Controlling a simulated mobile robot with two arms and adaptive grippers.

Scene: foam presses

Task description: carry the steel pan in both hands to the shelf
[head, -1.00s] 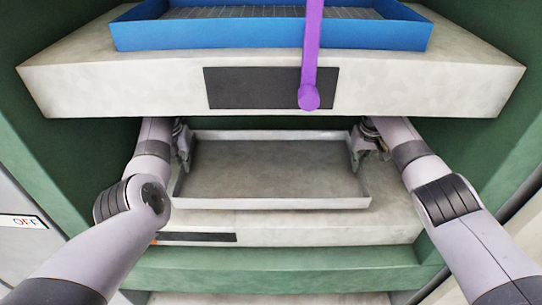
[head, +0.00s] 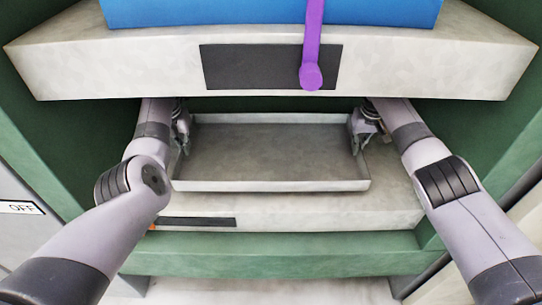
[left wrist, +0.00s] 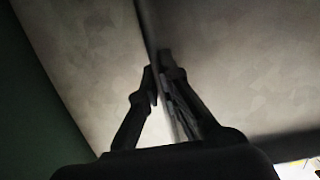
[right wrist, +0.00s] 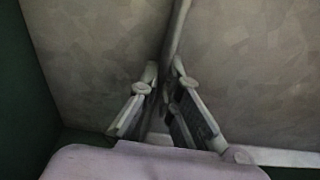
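The steel pan (head: 270,155) is a shallow grey rectangular tray in the lower bay of the press, at the level of the pale lower slab (head: 330,212). I cannot tell whether it rests on that slab or hangs just above it. My left gripper (head: 183,140) is at its left wall, and the left wrist view shows the fingers (left wrist: 160,68) shut on either side of that thin wall. My right gripper (head: 358,140) is at its right wall, and the right wrist view shows the fingers (right wrist: 165,70) closed around it. No shelf is identifiable.
The thick upper slab (head: 400,65) hangs over the pan and both forearms, with a blue tray (head: 230,12) on top and a purple lever (head: 312,50) in front. Green side walls (head: 487,140) close in both sides. A green beam (head: 290,258) runs below the lower slab.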

